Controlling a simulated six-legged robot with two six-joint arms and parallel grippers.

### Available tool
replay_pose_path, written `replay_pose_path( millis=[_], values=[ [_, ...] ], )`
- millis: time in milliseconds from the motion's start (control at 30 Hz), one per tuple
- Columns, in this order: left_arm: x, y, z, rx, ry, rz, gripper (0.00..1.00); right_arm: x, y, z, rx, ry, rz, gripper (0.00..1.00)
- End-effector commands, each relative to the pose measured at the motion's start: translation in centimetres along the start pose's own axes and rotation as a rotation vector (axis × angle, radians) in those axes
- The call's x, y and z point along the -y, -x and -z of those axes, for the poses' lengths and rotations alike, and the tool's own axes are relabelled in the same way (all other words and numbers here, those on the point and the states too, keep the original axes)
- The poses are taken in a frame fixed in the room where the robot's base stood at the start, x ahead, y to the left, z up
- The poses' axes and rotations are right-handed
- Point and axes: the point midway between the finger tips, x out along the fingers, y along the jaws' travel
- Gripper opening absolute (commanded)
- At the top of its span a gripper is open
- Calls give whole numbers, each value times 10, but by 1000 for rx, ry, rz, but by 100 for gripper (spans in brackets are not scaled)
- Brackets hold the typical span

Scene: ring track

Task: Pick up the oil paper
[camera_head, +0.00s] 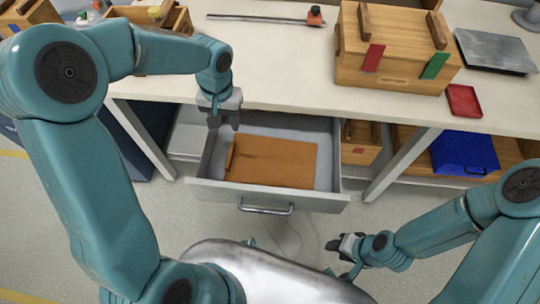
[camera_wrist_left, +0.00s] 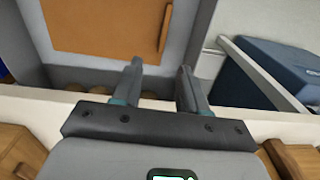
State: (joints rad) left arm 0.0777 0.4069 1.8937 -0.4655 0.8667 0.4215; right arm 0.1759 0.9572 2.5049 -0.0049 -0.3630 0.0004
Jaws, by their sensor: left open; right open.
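The oil paper (camera_head: 272,161) is a flat orange-brown sheet lying in an open grey drawer (camera_head: 268,195) under the table. A narrow raised strip runs along its left edge in the head view. The oil paper also shows at the top of the left wrist view (camera_wrist_left: 100,22). My left gripper (camera_head: 222,124) points down near the table's front edge, at the back left of the drawer. It is open and empty, with the oil paper beyond its fingertips in the wrist view. My right gripper (camera_head: 338,244) is open and empty, low in front of the drawer, to its right.
A large wooden box (camera_head: 395,55) with red and green tags stands on the table, beside a red tray (camera_head: 464,100) and a grey plate (camera_head: 495,50). A blue box (camera_head: 464,153) sits below at right. The table's front edge is close to my left gripper.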

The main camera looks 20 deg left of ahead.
Motion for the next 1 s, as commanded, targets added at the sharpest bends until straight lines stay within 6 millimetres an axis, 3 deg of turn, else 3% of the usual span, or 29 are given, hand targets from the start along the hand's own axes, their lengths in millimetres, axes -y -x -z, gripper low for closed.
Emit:
replay_pose_path(
  millis=[400,667,1000],
  values=[
    [2,-88,-9,7,-2,0,43,-2,-5,0,0,0,0,43],
    [2,-112,-7,3,0,0,43,-2,-6,0,0,0,0,43],
    [7,-159,-2,3,0,-1,43,-1,-4,0,0,0,0,43]
  ],
)
